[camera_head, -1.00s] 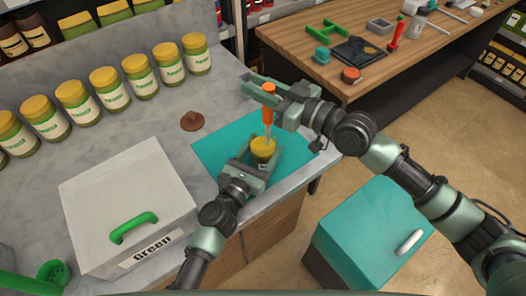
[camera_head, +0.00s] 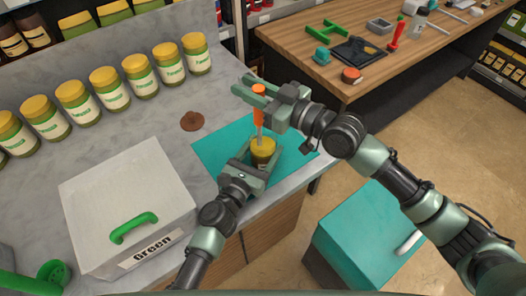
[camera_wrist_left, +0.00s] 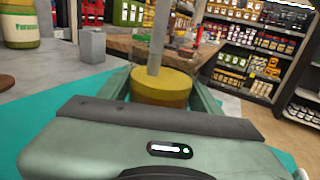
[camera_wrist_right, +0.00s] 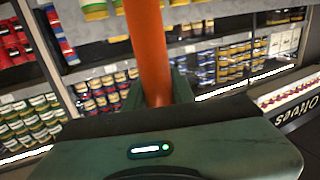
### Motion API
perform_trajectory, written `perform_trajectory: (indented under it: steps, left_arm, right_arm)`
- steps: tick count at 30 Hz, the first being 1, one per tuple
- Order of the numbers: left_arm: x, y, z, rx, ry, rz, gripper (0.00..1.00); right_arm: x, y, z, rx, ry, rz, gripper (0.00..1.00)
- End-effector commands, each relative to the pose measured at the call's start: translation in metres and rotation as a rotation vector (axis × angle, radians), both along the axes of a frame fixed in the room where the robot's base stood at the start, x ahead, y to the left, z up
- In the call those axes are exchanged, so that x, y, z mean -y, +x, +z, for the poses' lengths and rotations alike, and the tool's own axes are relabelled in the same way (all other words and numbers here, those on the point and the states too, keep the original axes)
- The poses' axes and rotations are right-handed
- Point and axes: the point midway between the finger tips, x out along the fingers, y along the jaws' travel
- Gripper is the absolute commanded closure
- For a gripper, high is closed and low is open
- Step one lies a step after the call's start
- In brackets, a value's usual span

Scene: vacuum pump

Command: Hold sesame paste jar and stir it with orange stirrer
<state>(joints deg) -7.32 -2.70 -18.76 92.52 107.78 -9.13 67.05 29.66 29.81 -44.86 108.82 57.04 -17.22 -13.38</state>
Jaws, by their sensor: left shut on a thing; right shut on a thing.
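The sesame paste jar (camera_head: 262,146) stands on the teal mat (camera_head: 212,152), its yellow top up. My left gripper (camera_head: 258,166) is shut on the jar's sides; the jar also shows between its fingers in the left wrist view (camera_wrist_left: 160,90). My right gripper (camera_head: 259,97) is above the jar, shut on the orange handle of the stirrer (camera_head: 259,112). The stirrer's grey shaft (camera_wrist_left: 156,40) runs down to the jar's top; its lower end is hidden there. The orange handle fills the middle of the right wrist view (camera_wrist_right: 150,50).
A white box labelled Green (camera_head: 120,200) stands left of my left arm. Several yellow-lidded jars (camera_head: 110,88) line the counter's back. A brown lid-like piece (camera_head: 192,121) lies left of the mat. A wooden table (camera_head: 330,75) with tools is behind; a teal-topped box (camera_head: 370,225) is at right.

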Motion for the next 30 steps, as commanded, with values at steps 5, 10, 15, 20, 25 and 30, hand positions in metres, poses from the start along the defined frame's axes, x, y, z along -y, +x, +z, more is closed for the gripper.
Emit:
perform_trajectory:
  steps: [5, 10, 15, 20, 25, 30]
  left_arm:
    - [0.000, 0.000, 0.000, 0.001, 0.000, 0.000, 0.97]
    - [0.000, 0.000, 0.000, 0.000, -0.001, 0.000, 0.97]
    - [0.000, 0.000, 0.000, 0.000, -0.001, 0.000, 0.97]
    - [0.000, 0.000, 0.000, 0.001, 0.000, 0.000, 0.97]
    - [0.000, 0.000, 0.000, 0.000, -0.001, 0.000, 0.97]
    - [0.000, 0.000, 0.000, 0.000, -0.001, 0.001, 0.97]
  right_arm:
    - [-0.002, -0.012, 0.000, -0.003, 0.003, 0.002, 1.00]
    - [-0.002, -0.014, 0.000, -0.002, 0.003, 0.000, 1.00]
    - [-0.002, -0.014, 0.000, -0.001, 0.002, 0.000, 1.00]
    - [0.004, -0.014, 0.000, 0.000, -0.001, -0.001, 1.00]
    - [0.014, -0.016, 0.000, 0.001, -0.002, 0.000, 1.00]
    - [0.019, -0.017, 0.001, -0.001, 0.001, 0.000, 1.00]
